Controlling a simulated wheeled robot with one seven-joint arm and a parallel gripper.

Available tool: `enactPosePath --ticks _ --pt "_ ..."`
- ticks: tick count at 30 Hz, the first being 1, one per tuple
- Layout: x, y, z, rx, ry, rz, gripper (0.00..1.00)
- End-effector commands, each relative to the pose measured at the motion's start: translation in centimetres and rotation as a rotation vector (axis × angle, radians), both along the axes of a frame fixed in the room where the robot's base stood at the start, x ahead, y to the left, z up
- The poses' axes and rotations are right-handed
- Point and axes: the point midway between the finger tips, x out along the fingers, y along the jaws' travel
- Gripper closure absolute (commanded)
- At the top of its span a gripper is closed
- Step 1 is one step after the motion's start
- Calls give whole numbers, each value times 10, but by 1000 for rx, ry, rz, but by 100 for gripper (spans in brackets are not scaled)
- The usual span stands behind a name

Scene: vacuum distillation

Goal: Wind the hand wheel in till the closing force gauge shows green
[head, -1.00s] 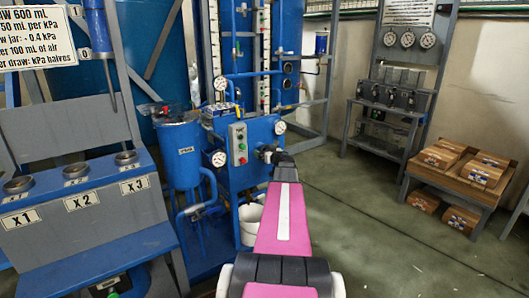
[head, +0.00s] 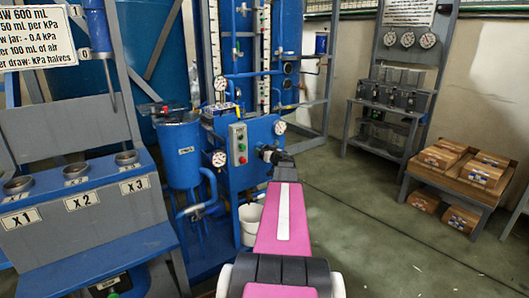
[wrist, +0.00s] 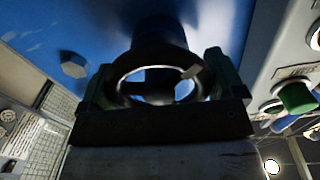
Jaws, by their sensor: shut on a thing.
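The black hand wheel (wrist: 183,92) sits on the blue machine face, seen in the wrist view as a dark ring with spokes on a black hub. My gripper (wrist: 160,88) is shut on the wheel, one finger at each side of the rim. In the head view my gripper (head: 268,154) is small and dark at the blue cabinet (head: 240,172), mostly behind my arm. Round white gauges show on the machine: one upper (head: 220,83), one lower left (head: 219,158) and one right (head: 280,127). I cannot tell which gauge shows closing force, nor read any needle or colour.
A green button (wrist: 297,96) sits close right of the gripper in the wrist view. A blue vessel (head: 180,152) and a white bucket (head: 249,222) stand near the machine. A grey stand (head: 392,112) and a table with boxes (head: 488,200) are right. Floor between is clear.

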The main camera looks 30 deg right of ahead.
Motion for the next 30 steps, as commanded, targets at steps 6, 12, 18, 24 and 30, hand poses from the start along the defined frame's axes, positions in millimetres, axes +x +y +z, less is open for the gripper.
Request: enactPosePath --ticks 6,12,18,24,30 --pt "0 0 0 0 0 1 8" --pt "0 0 0 -1 0 0 0" --pt "-9 0 0 -1 0 -1 0" --pt "-43 -2 0 0 0 -2 0" --pt "-80 -5 0 0 0 -2 0"
